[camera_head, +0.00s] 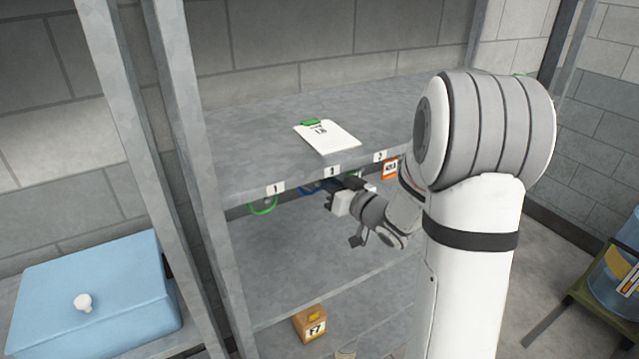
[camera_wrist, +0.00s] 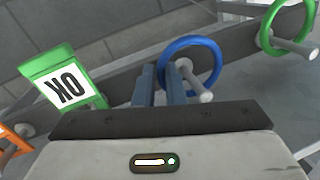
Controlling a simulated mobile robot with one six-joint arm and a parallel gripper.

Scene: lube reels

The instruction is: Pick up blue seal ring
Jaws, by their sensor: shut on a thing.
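The blue seal ring (camera_wrist: 217,58) hangs around a short grey peg in the wrist view. In the head view, only a small blue part of it (camera_head: 309,190) shows under the shelf edge, left of my gripper. My gripper (camera_wrist: 158,72) is shut on the ring's left side in the wrist view, with the peg end just right of the fingers. In the head view the gripper (camera_head: 328,186) is at the pegs below the shelf edge, and its fingertips are hard to make out.
A green ring (camera_wrist: 268,25) hangs on the neighbouring peg, also seen in the head view (camera_head: 263,207). A green OK tag (camera_wrist: 65,82) and an orange tag (camera_head: 390,169) hang on the other side. A clipboard (camera_head: 328,138) lies on the shelf above; a box (camera_head: 310,323) stands below.

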